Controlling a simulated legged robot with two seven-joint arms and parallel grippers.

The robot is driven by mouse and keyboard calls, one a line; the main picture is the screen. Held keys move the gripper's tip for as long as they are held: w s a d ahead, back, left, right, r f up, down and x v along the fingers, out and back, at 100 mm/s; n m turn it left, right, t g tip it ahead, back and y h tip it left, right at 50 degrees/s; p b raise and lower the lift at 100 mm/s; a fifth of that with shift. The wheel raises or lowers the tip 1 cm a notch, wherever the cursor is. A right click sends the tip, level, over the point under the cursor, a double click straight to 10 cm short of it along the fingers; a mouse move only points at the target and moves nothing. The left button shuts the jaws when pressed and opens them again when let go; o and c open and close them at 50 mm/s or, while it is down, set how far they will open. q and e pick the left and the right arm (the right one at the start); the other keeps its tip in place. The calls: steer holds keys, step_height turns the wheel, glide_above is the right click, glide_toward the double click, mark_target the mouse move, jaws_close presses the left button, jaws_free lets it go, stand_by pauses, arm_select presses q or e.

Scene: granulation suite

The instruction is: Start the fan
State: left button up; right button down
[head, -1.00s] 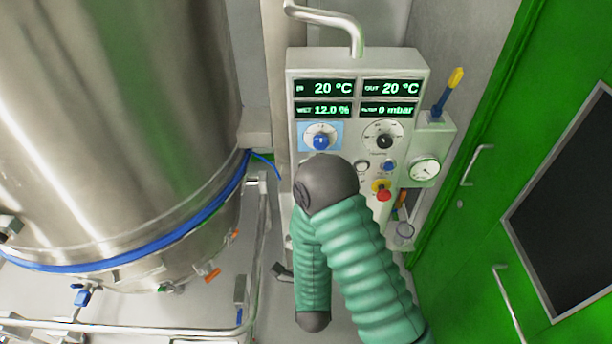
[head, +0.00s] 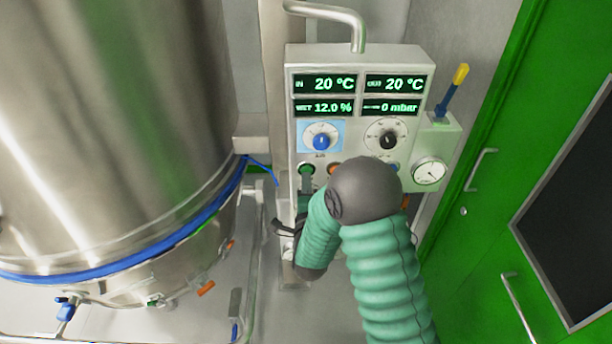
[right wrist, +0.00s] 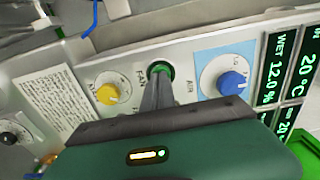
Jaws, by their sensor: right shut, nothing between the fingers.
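The control panel (head: 357,62) stands in the middle of the head view. A round green button (right wrist: 158,71), beside the printed word FAN, shows in the right wrist view; it also shows at the panel's left in the head view (head: 306,169). My right gripper (right wrist: 157,82) is shut and empty, its fingertips right at the green button and covering part of it. I cannot tell whether they touch or press it. In the head view the gripper is small and partly hidden by my right arm. My left gripper is not in view.
A blue knob (right wrist: 231,83) and a yellow knob (right wrist: 107,93) flank the button. The displays (head: 325,84) read 20 °C twice, 12.0 % and 0 mbar. A steel vessel (head: 110,130) fills the left; a green door (head: 490,220) stands at right.

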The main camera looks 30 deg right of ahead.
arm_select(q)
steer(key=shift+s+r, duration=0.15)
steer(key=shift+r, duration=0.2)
arm_select(e)
steer(key=shift+w+d, duration=0.35)
